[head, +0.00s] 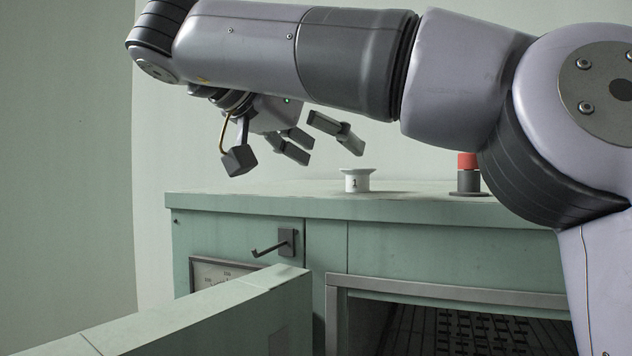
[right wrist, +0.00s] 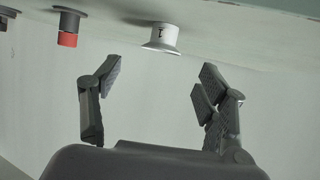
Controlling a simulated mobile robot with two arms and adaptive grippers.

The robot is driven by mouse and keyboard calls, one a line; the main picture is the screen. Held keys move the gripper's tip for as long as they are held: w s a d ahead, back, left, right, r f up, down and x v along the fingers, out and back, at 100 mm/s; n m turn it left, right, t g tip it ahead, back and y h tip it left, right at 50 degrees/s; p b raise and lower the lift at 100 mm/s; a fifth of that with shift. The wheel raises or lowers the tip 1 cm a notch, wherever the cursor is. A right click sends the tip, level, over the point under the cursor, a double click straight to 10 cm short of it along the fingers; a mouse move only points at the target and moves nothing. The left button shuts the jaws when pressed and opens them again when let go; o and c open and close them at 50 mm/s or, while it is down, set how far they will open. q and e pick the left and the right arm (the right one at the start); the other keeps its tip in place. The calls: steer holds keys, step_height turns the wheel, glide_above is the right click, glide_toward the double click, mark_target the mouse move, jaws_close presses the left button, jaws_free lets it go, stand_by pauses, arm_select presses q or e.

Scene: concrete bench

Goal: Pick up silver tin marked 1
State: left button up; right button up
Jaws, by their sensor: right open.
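The silver tin marked 1 (head: 356,181) stands upright on the green bench top. It is pale, with a wide flared rim and a dark "1" on its side. My right gripper (head: 316,142) is open and empty, above and to the left of the tin in the head view, and apart from it. In the right wrist view the tin (right wrist: 163,39) hangs upside down, beyond the gap between my open fingers (right wrist: 158,80). My left gripper does not show.
A red and grey piece (head: 467,178) stands right of the tin, close to my arm; it also shows in the right wrist view (right wrist: 68,30). The green bench (head: 250,205) has a dark hooked handle (head: 284,243) and a grated opening below. A green panel (head: 200,318) juts forward.

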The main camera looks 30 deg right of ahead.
mark_target(355, 175)
steer(key=x, duration=0.2)
steer(key=shift+w+d, duration=0.15)
steer(key=shift+d, duration=0.25)
steer(key=shift+d+f, duration=0.15)
steer(key=shift+f, duration=0.05)
steer(key=shift+w+d+f+p, duration=0.1)
steer(key=shift+w+d+p, duration=0.15)
steer(key=shift+p, duration=0.3)
steer(key=p+x, duration=0.1)
steer(key=x, duration=0.3)
steer(key=shift+d+f+p, duration=0.15)
steer(key=shift+d+p, duration=0.05)
steer(key=shift+p, duration=0.2)
steer(key=shift+d+f, duration=0.1)
steer(key=shift+d, duration=0.05)
steer(key=shift+a, duration=0.4)
steer(key=shift+c, duration=1.4)
steer(key=shift+d, duration=0.25)
steer(key=c, duration=0.5)
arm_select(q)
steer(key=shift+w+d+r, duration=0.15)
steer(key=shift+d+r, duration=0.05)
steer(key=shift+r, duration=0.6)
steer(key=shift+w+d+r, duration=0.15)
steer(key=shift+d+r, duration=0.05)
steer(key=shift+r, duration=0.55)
arm_select(e)
steer(key=shift+a, duration=0.1)
steer(key=c, duration=0.5)
